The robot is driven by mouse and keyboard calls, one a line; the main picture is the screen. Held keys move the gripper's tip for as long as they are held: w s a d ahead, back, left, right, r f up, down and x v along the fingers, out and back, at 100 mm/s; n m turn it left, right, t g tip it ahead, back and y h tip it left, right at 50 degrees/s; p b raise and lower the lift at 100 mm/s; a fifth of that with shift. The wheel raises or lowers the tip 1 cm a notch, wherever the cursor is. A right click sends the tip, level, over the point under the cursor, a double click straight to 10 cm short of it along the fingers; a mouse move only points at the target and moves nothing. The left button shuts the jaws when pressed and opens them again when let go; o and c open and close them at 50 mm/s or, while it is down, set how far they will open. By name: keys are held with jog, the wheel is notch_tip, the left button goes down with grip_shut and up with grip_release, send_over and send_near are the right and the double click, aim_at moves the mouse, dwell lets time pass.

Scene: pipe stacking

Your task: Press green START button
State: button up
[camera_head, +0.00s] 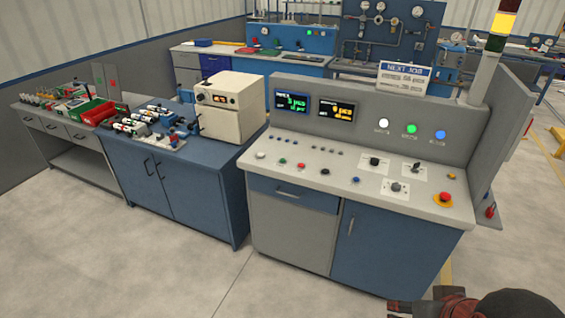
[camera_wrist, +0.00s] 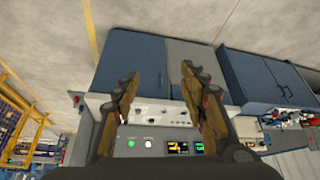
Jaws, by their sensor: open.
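The control console has a sloping grey desk (camera_head: 340,188) with a row of small buttons along its left front. A small green button (camera_head: 283,161) sits in that row, left of a red button (camera_head: 301,166); any label is too small to read. My gripper (camera_wrist: 160,72) is open and empty in the wrist view, its two fingers apart and pointing at the console. The console appears upside down there, its desk (camera_wrist: 170,112) between and beyond the fingers. The green button cannot be made out in the wrist view. Part of my arm shows at the lower right of the head view.
The upright panel carries two displays (camera_head: 292,103) and white, green (camera_head: 411,129) and blue lamps. A red emergency knob (camera_head: 445,198) sits at the desk's right end. A blue bench (camera_head: 178,180) with a white box machine (camera_head: 231,105) stands left. The floor in front is clear.

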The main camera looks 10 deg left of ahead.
jog(key=c, duration=1)
grip_shut()
dwell(0.7)
